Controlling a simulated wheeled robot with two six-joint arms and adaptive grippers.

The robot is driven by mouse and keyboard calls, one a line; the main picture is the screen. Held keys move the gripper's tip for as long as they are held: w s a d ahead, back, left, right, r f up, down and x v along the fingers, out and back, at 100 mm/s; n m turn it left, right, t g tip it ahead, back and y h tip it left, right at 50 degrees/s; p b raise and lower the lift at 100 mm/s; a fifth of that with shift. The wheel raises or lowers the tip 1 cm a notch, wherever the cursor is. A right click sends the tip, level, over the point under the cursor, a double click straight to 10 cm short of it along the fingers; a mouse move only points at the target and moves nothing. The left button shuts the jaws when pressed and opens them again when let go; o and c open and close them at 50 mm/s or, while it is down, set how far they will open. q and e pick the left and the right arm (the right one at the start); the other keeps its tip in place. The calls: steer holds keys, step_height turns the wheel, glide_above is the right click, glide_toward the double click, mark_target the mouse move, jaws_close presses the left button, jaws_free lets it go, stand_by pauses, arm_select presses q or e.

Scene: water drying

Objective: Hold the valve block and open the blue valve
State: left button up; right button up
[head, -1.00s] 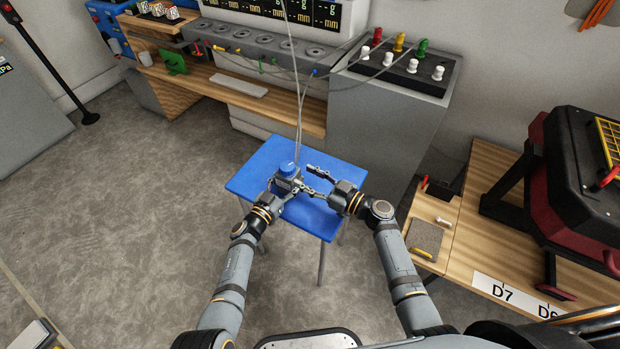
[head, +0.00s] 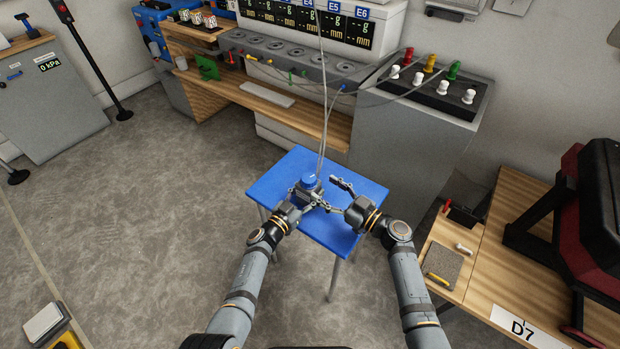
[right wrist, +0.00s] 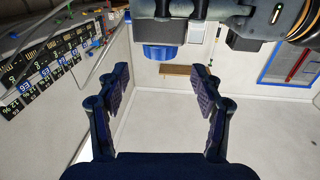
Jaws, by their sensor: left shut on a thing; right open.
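The grey valve block (head: 307,194) is above the small blue table (head: 340,228), with two thin lines running up from it. The round blue valve (head: 311,181) is on its top. My left gripper (head: 300,199) is shut on the block from the near left side; its fingers partly hide the block. My right gripper (head: 331,193) is open and empty, right of the block, with its fingers spread toward it. In the right wrist view the blue valve (right wrist: 160,52) hangs below the block (right wrist: 160,31), beyond the gap between my right fingers (right wrist: 161,78).
A grey cabinet (head: 405,145) with coloured and white knobs stands behind the table. A wooden bench (head: 468,235) is at the right, with a black and red machine. A long console is at the back left. The floor at the left is open.

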mark_target(309, 178)
steer(key=x, duration=0.7)
steer(key=c, duration=1.2)
steer(key=shift+m+t+h, duration=0.7)
steer(key=shift+t+h, duration=0.2)
steer(key=o, duration=1.2)
steer(key=v, duration=1.2)
